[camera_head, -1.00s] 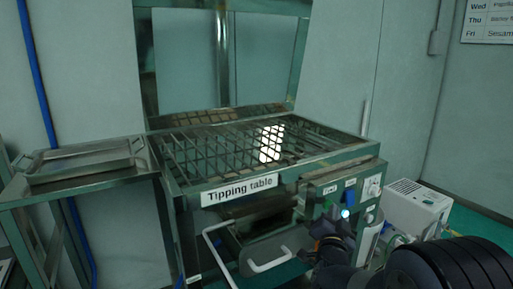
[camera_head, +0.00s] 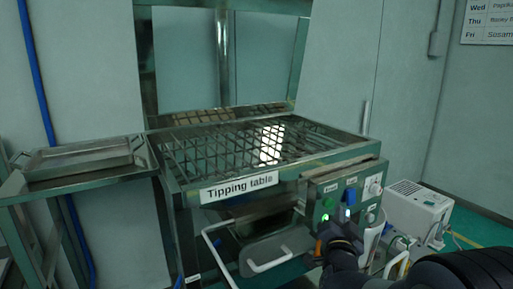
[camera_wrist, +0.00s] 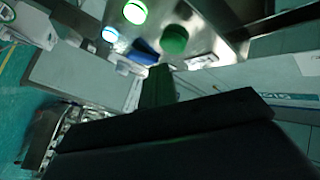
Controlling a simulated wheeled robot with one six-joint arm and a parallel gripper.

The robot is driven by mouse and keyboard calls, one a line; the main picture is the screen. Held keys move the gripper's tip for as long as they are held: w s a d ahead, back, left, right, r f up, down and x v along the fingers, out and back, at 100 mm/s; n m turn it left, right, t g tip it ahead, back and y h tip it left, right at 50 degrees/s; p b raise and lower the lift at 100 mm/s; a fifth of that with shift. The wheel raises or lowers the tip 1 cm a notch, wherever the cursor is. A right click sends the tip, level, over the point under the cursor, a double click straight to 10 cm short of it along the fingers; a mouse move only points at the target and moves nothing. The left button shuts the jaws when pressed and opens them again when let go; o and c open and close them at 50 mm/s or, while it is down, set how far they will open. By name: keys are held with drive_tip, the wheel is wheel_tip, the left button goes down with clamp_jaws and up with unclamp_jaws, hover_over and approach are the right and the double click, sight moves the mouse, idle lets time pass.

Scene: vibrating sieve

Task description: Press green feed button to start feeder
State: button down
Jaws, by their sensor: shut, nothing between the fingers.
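The control panel (camera_head: 330,190) is on the right front of the tipping table, with green buttons, a blue knob (camera_head: 350,196) and a small lit lamp (camera_head: 348,213). In the wrist view a brightly lit green button (camera_wrist: 135,11) is at the top. A darker green button (camera_wrist: 174,39) is beside the blue knob, with a pale blue lamp (camera_wrist: 110,33) to the left. My gripper (camera_head: 336,226) is shut and empty, close in front of the panel's lower part. It hides part of the panel; I cannot tell whether it touches a button.
A metal tray (camera_head: 80,160) rests on a side shelf to the left. A white machine (camera_head: 415,210) stands on the floor at right.

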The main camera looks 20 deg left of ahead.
drive_tip(key=s+d+b, duration=0.1)
drive_tip(key=d, duration=0.1)
drive_tip(key=s+d+b, duration=0.1)
drive_tip(key=s, duration=0.1)
drive_tip(key=shift+d, duration=0.4)
drive_tip(key=shift+w+a, duration=0.1)
idle(1.0)
